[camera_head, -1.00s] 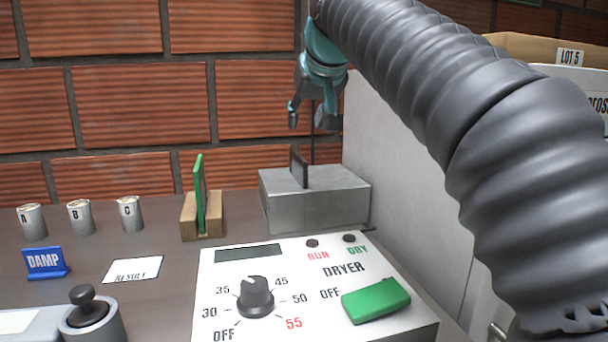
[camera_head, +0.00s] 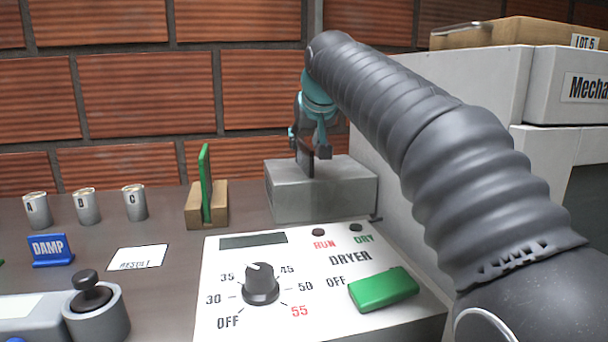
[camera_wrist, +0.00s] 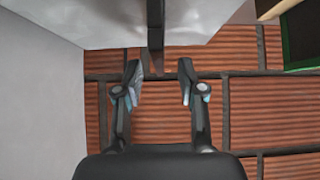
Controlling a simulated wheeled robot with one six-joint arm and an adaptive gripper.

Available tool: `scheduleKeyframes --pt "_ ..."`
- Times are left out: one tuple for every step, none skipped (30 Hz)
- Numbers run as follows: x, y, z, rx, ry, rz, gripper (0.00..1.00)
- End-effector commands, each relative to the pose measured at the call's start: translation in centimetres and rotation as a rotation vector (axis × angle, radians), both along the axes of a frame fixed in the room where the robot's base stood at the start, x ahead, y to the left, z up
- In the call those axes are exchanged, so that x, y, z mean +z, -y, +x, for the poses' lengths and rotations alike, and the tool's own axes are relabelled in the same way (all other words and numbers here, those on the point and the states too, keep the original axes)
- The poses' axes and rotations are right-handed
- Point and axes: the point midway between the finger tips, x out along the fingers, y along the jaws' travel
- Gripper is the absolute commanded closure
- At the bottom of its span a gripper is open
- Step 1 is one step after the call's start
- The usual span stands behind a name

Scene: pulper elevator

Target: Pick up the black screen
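The black screen (camera_head: 305,165) stands upright in the top of the grey metal box (camera_head: 322,192) behind the dryer panel. In the wrist view the screen (camera_wrist: 155,30) shows edge-on as a narrow dark strip. My gripper (camera_head: 308,146) is just above the box, at the upper part of the screen. In the wrist view my gripper (camera_wrist: 159,72) is open, with a finger to each side of the strip's lower end and a gap on both sides. The fingers partly hide the screen in the head view.
A green-framed panel (camera_head: 205,180) stands in a wooden holder (camera_head: 192,212) left of the box. The dryer panel (camera_head: 225,290) with knob and green switch lies in front. A pale cabinet wall (camera_head: 372,160) rises close on the right; the brick wall is behind.

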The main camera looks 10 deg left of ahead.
Motion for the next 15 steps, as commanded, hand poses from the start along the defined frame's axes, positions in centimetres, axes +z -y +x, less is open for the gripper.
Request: scheduleKeyframes --pt "-0.9 -0.1 0.4 -0.001 -0.002 -0.001 0.60" --pt "-1.2 -0.3 0.7 0.000 -0.003 -0.001 0.60" --pt "-1.5 -0.5 1.1 0.000 -0.003 -0.001 0.60" --pt "-1.7 -0.6 1.4 0.000 -0.003 -0.001 0.60" --pt "-1.9 -0.7 1.5 0.000 -0.002 -0.001 0.60" --pt "-2.0 -0.7 1.7 0.000 -0.001 0.000 0.60" --pt "-2.0 -0.8 1.8 0.000 0.000 0.000 0.60" --pt "-2.1 -0.8 1.8 0.000 0.000 0.000 0.60" --pt "-2.1 -0.8 1.8 0.000 0.001 0.000 0.60" --pt "-2.0 -0.8 1.8 0.000 0.001 0.000 0.60" --pt "-2.0 -0.8 1.8 0.000 0.000 0.000 0.60" --pt "-2.0 -0.8 1.8 0.000 0.000 0.000 0.60" --pt "-2.1 -0.8 1.8 0.000 0.000 0.000 0.60" --pt "-2.1 -0.8 1.8 0.000 0.000 0.000 0.68" --pt "-2.1 -0.8 1.8 0.000 0.000 0.000 0.78"
